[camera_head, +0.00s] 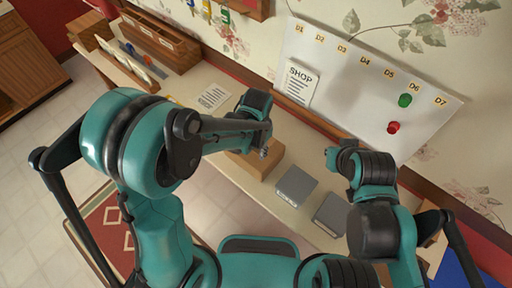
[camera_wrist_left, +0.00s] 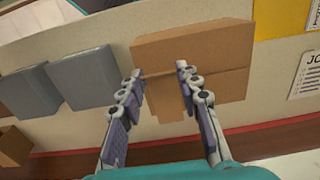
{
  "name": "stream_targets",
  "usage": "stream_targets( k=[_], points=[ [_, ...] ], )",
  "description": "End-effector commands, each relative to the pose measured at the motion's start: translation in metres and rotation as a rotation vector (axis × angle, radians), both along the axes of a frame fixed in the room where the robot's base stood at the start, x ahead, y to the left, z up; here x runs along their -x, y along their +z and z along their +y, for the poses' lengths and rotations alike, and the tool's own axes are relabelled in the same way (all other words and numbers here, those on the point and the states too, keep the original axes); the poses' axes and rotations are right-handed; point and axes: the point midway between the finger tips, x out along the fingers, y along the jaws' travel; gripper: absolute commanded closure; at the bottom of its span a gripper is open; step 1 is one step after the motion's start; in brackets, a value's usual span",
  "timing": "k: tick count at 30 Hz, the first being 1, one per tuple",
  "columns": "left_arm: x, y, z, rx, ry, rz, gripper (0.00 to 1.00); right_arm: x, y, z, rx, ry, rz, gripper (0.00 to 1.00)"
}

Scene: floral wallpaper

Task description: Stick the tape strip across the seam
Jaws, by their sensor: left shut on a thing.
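A brown cardboard box (camera_head: 252,163) stands on the table under my left gripper (camera_head: 265,151). In the left wrist view the box (camera_wrist_left: 205,45) shows its top, with a thin seam line running across it. My left gripper (camera_wrist_left: 159,75) is closed in on a narrow brown strip (camera_wrist_left: 168,105), which looks like the tape strip, close over the box. Its colour blends with the box, so I cannot tell whether it touches the seam. My right gripper (camera_head: 332,157) hangs over the table to the right; its fingers are too small to read.
Two grey boxes (camera_head: 296,186) (camera_head: 331,213) stand right of the cardboard box. A whiteboard (camera_head: 350,88) with a SHOP sign (camera_head: 297,82), labels and green and red knobs leans at the wall. A wooden organiser (camera_head: 152,42) and paper sheet (camera_head: 213,97) lie to the left.

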Motion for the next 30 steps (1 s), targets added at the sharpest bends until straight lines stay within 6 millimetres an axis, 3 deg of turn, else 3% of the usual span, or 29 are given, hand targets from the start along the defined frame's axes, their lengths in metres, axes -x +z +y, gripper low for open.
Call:
stream_targets(
  k=[15,30],
  points=[
    [0.0,-0.045,0.0,0.0,0.0,0.0,0.78,0.0,-0.035,0.0,0.0,0.0,0.0,1.0],
    [0.0,-0.05,0.0,0.0,0.0,0.0,0.78,0.0,-0.04,0.0,0.0,0.0,0.0,1.0]
  ],
)
